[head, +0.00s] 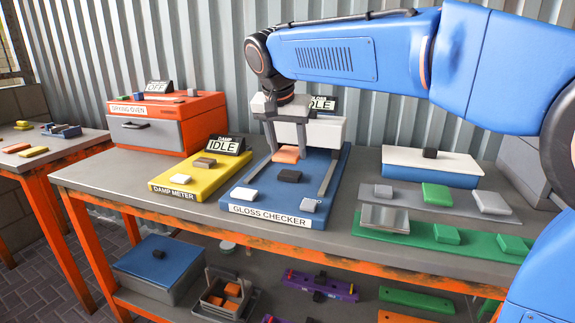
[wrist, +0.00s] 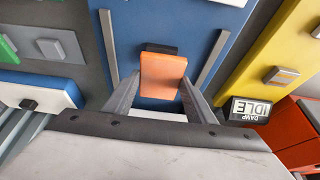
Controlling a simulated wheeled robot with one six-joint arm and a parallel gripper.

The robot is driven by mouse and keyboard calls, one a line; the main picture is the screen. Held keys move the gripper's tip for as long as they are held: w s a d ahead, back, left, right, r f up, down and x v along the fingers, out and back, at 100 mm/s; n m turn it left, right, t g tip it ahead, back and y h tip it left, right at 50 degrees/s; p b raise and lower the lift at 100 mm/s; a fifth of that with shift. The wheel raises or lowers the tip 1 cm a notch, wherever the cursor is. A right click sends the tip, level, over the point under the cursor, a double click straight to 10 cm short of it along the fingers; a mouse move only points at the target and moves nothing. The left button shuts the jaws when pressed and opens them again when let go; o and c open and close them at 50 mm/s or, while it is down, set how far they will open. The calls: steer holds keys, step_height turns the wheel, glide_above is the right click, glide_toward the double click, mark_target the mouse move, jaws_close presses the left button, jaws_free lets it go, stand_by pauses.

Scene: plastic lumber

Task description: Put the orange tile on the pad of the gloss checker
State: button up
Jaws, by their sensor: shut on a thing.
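The orange tile (head: 286,155) is between the fingers of my gripper (head: 288,149), over the back part of the blue gloss checker (head: 262,206). In the wrist view my gripper (wrist: 161,82) is shut on the orange tile (wrist: 163,76), one finger at each side. I cannot tell whether the tile touches the surface below. A small black block or pad (head: 289,176) lies on the gloss checker in front of the tile; in the wrist view the tile partly covers it (wrist: 159,48). Which part is the pad is not clear.
Two grey rails (head: 329,177) flank the gloss checker's middle. A white block (head: 246,195) and a grey block (head: 309,206) sit at its front. The yellow damp meter (head: 190,184) and orange drying oven (head: 160,120) stand left. Trays with blocks (head: 440,236) lie right.

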mark_target(289, 175)
steer(key=shift+d+f, duration=0.15)
steer(key=shift+f, duration=2.15)
steer(key=shift+f, duration=0.1)
steer(key=o, duration=1.1)
steer(key=shift+c, duration=0.2)
steer(key=v, duration=1.2)
